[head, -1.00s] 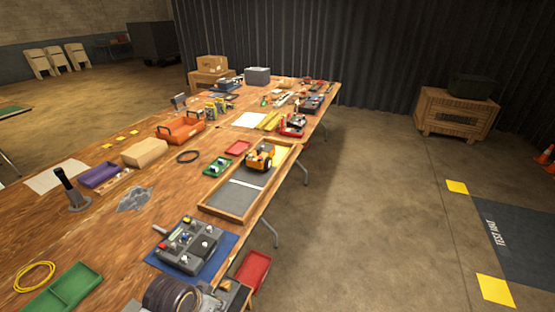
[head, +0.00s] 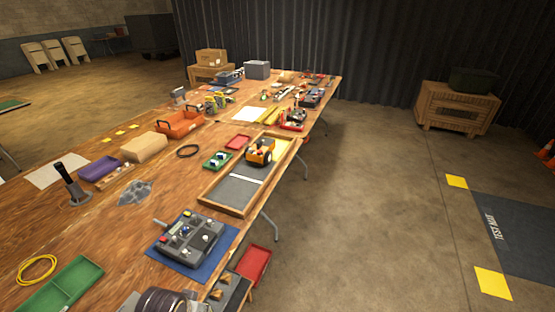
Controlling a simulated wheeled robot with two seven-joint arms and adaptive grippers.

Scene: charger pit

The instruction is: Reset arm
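Neither of my grippers can be made out in the head view. A dark ribbed cylinder (head: 163,301) is cut off by the bottom edge; it may be part of my own arm, but I cannot tell. Just above it, a grey control box (head: 190,238) with several knobs and a yellow button sits on a blue mat (head: 222,254) on the long wooden table (head: 110,230). Farther along, a yellow toy-like vehicle (head: 260,151) stands in a wooden-framed tray (head: 207,200).
A green tray (head: 65,286) and a yellow cable coil (head: 37,269) lie at the near left. A black handle on a stand (head: 70,183) rises behind them. A red bin (head: 254,263) is beside the table's right edge. The floor right of the table is mostly clear.

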